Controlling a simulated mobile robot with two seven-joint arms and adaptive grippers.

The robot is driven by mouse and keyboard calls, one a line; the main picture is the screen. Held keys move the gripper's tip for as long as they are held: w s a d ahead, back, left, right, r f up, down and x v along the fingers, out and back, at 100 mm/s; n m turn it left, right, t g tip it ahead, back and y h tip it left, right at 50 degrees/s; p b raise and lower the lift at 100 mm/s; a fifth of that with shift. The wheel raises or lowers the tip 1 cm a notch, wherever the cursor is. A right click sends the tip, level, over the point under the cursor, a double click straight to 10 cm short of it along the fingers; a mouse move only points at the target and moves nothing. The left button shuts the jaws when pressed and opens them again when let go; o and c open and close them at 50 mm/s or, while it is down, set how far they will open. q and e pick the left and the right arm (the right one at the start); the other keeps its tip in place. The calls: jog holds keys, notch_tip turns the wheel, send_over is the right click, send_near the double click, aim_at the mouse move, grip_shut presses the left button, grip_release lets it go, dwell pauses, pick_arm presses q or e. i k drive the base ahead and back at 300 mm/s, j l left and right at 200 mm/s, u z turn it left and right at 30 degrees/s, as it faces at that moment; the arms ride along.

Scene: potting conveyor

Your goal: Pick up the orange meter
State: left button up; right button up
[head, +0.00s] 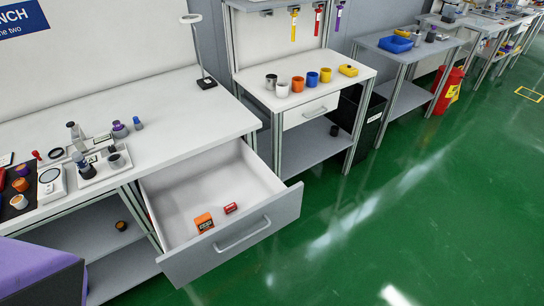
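A small boxy orange object with a dark marking, which looks like the orange meter (204,222), lies in the open drawer (179,187) of the near white bench. It is near the drawer's front panel. A smaller red object (231,208) lies just right of it, apart from it. Neither of my grippers shows in the head view, and nothing touches the orange object.
The near bench (180,110) carries a desk lamp (205,82), a tray of small items (100,160) and several cups at left. The drawer front (232,238) juts over the green floor (400,200). Right of it stands a second bench with several cups (312,79).

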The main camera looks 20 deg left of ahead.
aim_at(203, 223)
jog(key=j+u, duration=0.15)
jog(key=u, duration=1)
